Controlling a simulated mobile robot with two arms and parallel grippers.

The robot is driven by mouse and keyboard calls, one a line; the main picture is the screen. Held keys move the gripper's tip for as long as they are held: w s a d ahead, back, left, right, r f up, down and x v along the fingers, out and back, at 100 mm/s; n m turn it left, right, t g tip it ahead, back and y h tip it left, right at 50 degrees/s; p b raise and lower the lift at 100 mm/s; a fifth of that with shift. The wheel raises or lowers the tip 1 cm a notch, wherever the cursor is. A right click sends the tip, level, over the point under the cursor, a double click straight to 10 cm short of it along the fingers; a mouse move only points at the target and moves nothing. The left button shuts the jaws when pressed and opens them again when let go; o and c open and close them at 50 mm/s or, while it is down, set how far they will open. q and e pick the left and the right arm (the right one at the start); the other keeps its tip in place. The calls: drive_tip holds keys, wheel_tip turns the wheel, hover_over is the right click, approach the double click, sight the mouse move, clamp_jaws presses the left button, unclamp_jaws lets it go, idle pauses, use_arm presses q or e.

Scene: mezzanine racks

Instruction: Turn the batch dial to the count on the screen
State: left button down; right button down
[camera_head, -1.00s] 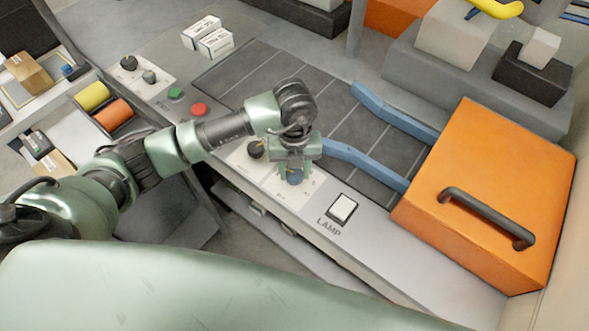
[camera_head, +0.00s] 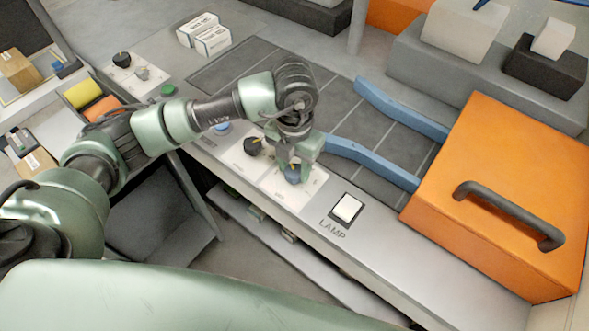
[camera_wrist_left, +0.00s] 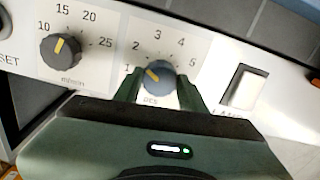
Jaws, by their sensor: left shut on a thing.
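A blue-grey dial (camera_wrist_left: 158,76) with a yellow pointer sits on a white plate marked 1 to 5 in the left wrist view. Its pointer aims up-left, between 1 and 2. My left gripper (camera_wrist_left: 160,88) is shut on this dial, one finger on each side; in the head view, the gripper (camera_head: 294,168) stands over the blue dial (camera_head: 292,175). To its left is a black dial (camera_wrist_left: 60,50) marked 15, 20, 25, its pointer near 15. I cannot make out a screen with a count. My right gripper is not in view.
A white lamp switch (camera_head: 347,208) is just right of the gripped dial. An orange box (camera_head: 500,190) with a black handle stands farther right. Blue guide rails (camera_head: 370,160) lie behind. A green button (camera_head: 168,90) is at the left of the panel.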

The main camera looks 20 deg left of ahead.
sight(294, 171)
use_arm(q)
drive_tip(key=shift+r, duration=0.1)
idle(0.4)
drive_tip(key=c, duration=0.8)
unclamp_jaws()
drive_tip(key=shift+c, duration=0.2)
wheel_tip(294, 171, up, 8)
drive_tip(key=shift+f+b, duration=0.1)
drive_tip(key=shift+b, duration=0.7)
drive_tip(key=shift+f, duration=0.1)
